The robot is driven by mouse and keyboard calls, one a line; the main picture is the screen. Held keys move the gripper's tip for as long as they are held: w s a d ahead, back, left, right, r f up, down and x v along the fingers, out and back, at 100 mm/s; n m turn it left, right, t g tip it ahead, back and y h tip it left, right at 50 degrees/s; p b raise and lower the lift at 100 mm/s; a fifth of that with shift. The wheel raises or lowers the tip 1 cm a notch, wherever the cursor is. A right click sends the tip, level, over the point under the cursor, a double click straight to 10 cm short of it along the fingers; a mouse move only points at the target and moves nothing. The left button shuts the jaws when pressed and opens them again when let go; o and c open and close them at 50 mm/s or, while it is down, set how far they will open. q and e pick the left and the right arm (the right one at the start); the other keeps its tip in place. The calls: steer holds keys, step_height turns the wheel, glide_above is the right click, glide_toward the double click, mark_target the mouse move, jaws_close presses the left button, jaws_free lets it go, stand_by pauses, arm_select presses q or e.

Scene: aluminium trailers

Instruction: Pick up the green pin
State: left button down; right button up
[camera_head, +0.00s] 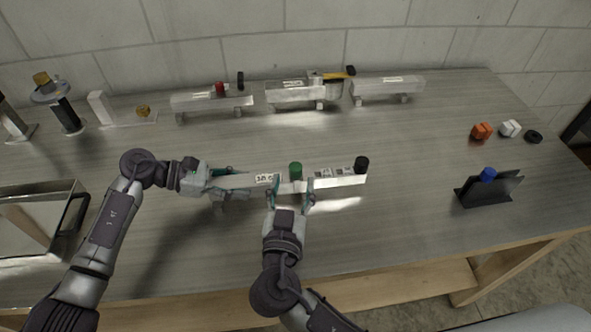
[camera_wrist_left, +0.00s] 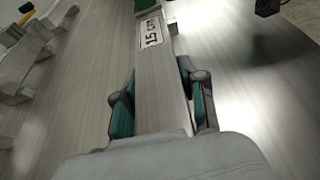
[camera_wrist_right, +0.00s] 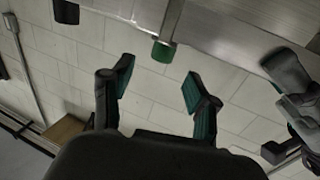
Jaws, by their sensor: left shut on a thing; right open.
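The green pin (camera_head: 295,171) stands upright on the long aluminium trailer (camera_head: 340,181) in the middle of the table. In the right wrist view the green pin (camera_wrist_right: 163,52) is just beyond the fingertips, between them in line. My left gripper (camera_head: 222,183) is shut on the left end of this trailer; the left wrist view shows its fingers (camera_wrist_left: 158,100) on both sides of the bar with a "15 cm" label. My right gripper (camera_head: 292,194) is open and empty, close in front of the green pin and apart from it.
A black pin (camera_head: 361,165) stands on the trailer's right end. Other trailers (camera_head: 212,102) line the back, one with a red pin (camera_head: 220,88). A dark stand (camera_head: 489,190) with a blue pin, an orange block (camera_head: 481,131) and a white block (camera_head: 510,128) are at right. The front right table is clear.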

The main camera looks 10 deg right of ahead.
mark_target(295, 173)
steer(key=shift+f+x, duration=0.2)
steer(key=shift+x, duration=1.25)
steer(key=shift+f+x, duration=0.25)
steer(key=shift+x, duration=1.25)
jaws_close()
step_height(295, 173, up, 10)
steer(key=shift+r, duration=0.1)
arm_select(q)
steer(key=c, duration=0.6)
jaws_free()
steer(key=shift+a, duration=0.15)
